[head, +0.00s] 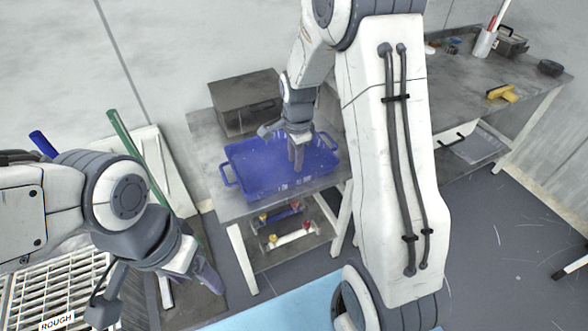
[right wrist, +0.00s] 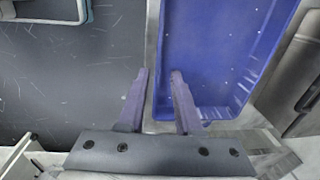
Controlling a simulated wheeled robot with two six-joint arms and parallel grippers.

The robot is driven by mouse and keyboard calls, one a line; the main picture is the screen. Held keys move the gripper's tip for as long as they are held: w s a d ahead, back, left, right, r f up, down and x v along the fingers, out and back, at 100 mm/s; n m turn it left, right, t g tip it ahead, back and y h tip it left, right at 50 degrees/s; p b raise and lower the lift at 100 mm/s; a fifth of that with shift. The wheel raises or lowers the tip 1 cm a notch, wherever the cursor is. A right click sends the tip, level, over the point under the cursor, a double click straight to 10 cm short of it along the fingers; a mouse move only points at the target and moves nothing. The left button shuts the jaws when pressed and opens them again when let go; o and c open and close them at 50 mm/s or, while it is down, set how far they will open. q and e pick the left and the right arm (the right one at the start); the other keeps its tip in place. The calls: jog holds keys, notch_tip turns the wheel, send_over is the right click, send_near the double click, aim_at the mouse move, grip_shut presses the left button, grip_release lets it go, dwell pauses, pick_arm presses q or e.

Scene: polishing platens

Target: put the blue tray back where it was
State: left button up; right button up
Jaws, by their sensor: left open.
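The blue tray (head: 262,181) rests on a grey side table (head: 232,210), near its front edge, and looks empty. It has a loop handle at each short end. My right gripper (head: 297,166) points down over the tray. In the right wrist view its fingers (right wrist: 160,73) stand apart, with the tray's long edge and a strip of table showing between them; the tray (right wrist: 215,50) lies mostly to the right. I cannot tell how far the fingertips are above the rim. My left gripper (head: 188,283) is open and empty, away from the tray at the lower left.
A dark grey box (head: 245,103) stands behind the tray. Parts with red and yellow knobs (head: 290,238) lie on the shelf below. A long bench (head: 470,90) with a yellow-handled tool (head: 502,93) is at the right. A white grate marked ROUGH (head: 55,290) is at the lower left.

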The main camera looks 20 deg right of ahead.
jog(key=s+a+r+n, duration=0.8)
jog(key=s+a+n, duration=0.15)
jog(key=a, duration=0.35)
jog(key=s+a+r+n, duration=0.1)
jog(key=s+a+n, duration=0.1)
jog(key=s+n, duration=0.5)
jog(key=s+a+r+n+g+y, duration=0.1)
jog(key=s+a+r+n, duration=0.1)
jog(key=s+n, duration=0.6)
jog(key=shift+s+a, duration=0.7)
jog(key=shift+s, duration=0.35)
jog(key=shift+n, duration=0.25)
notch_tip(320, 180, up, 8)
jog(key=p, duration=0.8)
jog(key=shift+r, duration=0.1)
